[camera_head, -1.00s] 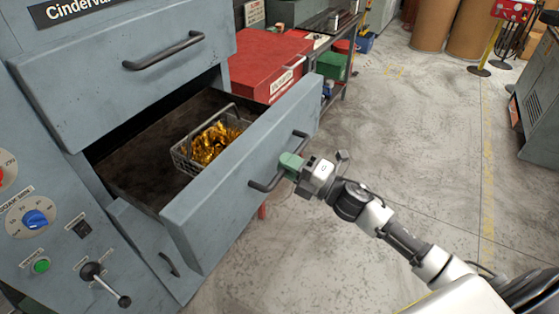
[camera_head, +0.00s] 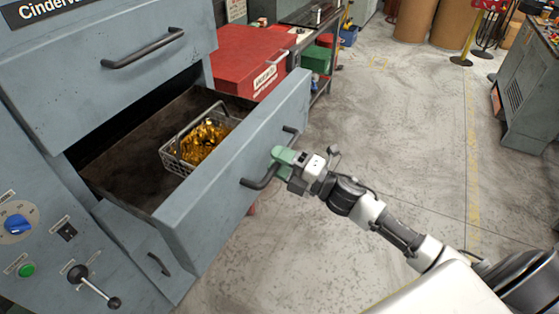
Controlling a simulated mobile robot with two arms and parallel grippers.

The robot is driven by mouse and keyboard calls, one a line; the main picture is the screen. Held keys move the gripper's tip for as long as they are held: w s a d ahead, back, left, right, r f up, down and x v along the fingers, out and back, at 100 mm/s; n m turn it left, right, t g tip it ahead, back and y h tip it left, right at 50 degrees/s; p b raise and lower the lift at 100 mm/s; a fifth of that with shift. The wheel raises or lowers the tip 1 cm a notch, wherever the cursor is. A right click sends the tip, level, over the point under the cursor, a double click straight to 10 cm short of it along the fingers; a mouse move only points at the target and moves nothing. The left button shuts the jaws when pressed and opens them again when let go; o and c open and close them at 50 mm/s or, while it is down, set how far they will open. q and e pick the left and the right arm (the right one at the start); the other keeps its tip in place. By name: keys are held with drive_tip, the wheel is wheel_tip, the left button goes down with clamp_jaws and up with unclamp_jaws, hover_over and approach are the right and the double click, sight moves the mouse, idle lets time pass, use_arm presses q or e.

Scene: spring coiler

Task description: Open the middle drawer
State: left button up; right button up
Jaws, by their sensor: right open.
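The middle drawer (camera_head: 229,180) of the grey-blue machine stands pulled well out, its front panel facing lower right. A wire basket (camera_head: 174,157) with golden coiled pieces sits inside it. The drawer's dark handle (camera_head: 261,181) is on the front panel. My right gripper (camera_head: 283,160) is at this handle, its green fingers hiding the handle's middle part. Its jaws are open. Whether the fingers touch the handle cannot be seen. My left gripper does not show.
The upper drawer (camera_head: 110,80) is shut above, and a lower drawer (camera_head: 145,249) is below. A control panel with a blue knob (camera_head: 17,224) and a lever (camera_head: 93,285) is at left. A red box (camera_head: 250,62) stands behind. The floor (camera_head: 410,140) at right is clear.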

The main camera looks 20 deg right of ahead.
drive_tip(key=b+v, duration=0.2)
drive_tip(key=v, duration=0.8)
drive_tip(key=shift+s+d+b, duration=0.25)
drive_tip(key=shift+s+b, duration=0.05)
drive_tip(key=shift+b, duration=0.1)
